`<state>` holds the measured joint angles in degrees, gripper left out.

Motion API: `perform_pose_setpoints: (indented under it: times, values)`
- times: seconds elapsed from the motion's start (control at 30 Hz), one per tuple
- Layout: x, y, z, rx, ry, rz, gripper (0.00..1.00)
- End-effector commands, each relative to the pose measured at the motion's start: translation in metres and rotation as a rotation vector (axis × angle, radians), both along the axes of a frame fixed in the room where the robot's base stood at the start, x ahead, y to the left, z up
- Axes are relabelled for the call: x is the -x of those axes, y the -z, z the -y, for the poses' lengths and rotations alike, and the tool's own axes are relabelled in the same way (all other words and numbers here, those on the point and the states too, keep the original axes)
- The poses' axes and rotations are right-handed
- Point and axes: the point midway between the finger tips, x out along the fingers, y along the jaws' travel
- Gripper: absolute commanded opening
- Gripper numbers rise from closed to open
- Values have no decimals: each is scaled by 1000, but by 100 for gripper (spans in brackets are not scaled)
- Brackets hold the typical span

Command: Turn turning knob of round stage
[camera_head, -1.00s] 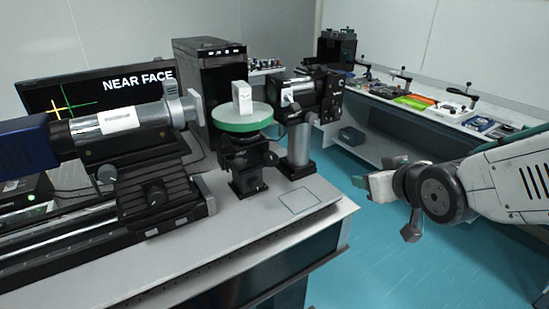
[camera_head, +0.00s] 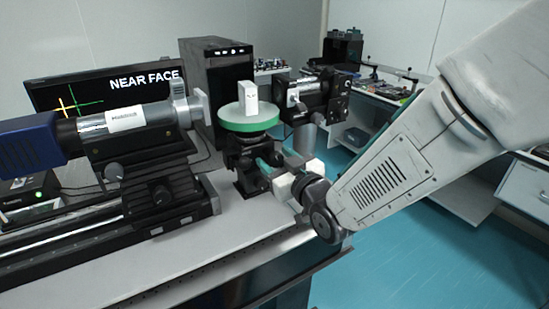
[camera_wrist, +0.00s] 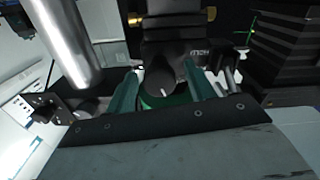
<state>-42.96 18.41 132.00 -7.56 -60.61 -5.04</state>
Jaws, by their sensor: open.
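The round stage (camera_head: 248,125) has a green rim and a white block (camera_head: 248,97) standing on it. Its black mount stands below on the table. My gripper (camera_head: 276,163) is in front of this mount, below the disc. In the wrist view, my two green fingers (camera_wrist: 160,88) are apart, one on each side of a dark round turning knob (camera_wrist: 163,76) with a white mark. I cannot tell whether either finger touches it. In the head view my gripper hides the knob.
A silver post (camera_head: 305,140) with a black device (camera_head: 325,95) stands close to the right of the stage. A telescope-like tube (camera_head: 125,118) on a black rail is at the left. A monitor (camera_head: 100,90) reads NEAR FACE. The blue floor (camera_head: 430,260) at right is clear.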

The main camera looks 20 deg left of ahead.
Motion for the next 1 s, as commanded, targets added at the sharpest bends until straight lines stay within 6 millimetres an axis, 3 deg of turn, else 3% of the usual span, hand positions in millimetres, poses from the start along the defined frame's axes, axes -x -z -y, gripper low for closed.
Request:
perform_pose_setpoints:
  times: [0.37, 0.4, 0.57, 0.77, 1.0]
  values:
    - [-7, 0, -8, 0, 0, 0, 54]
    - [-7, 0, -8, 0, 0, 0, 51]
    - [-7, 0, -8, 0, 0, 0, 9]
    - [-7, 0, -8, -24, 1, -28, 9]
    - [-7, 0, -8, -166, 1, -195, 9]
